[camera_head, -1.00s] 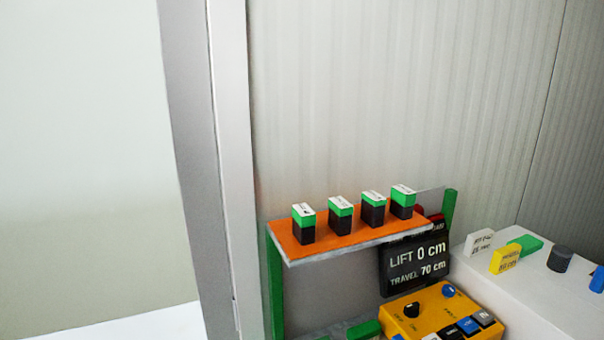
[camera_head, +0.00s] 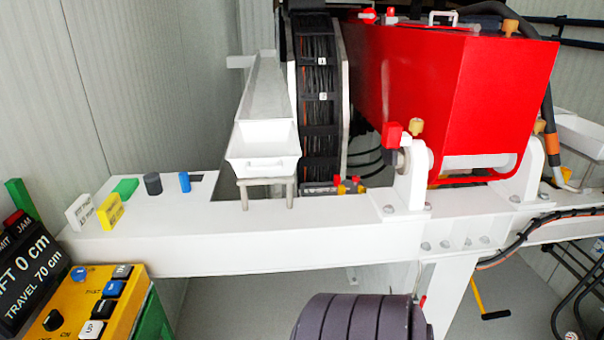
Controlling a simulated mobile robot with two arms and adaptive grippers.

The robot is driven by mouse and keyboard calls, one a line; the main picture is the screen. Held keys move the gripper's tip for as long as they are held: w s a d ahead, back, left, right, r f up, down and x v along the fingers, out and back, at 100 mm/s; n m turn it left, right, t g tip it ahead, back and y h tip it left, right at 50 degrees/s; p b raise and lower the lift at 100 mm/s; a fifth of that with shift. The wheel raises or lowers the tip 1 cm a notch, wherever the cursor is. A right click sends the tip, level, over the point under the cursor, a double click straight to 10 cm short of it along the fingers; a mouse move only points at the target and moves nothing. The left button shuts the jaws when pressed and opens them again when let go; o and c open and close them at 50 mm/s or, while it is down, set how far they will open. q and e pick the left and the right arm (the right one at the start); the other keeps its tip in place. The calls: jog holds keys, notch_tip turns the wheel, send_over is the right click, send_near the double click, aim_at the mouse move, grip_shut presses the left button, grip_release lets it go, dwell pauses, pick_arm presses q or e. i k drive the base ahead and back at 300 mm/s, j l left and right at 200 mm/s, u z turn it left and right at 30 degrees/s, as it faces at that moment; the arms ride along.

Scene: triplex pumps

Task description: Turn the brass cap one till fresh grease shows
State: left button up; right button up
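A small brass cap (camera_head: 416,127) stands on top of a white bearing block (camera_head: 411,180), beside a red block (camera_head: 391,134), in front of the large red housing (camera_head: 440,85). A second brass-coloured cap (camera_head: 511,27) sits on top of the red housing near its right end. I cannot tell which of them is cap one, and I see no grease at either at this size. Neither of my grippers is in view.
A white beam (camera_head: 330,232) runs across the middle. A grey trough (camera_head: 266,120) and a black cable chain (camera_head: 320,100) stand behind it. A yellow control box (camera_head: 75,300) is at the lower left. A dark ribbed cylinder (camera_head: 350,318) shows at the bottom. Cables run along the right.

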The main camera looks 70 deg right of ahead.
aim_at(417, 126)
jog(key=z, duration=3.3)
jog(key=i+l+u, duration=0.2)
jog(key=i+j, duration=0.05)
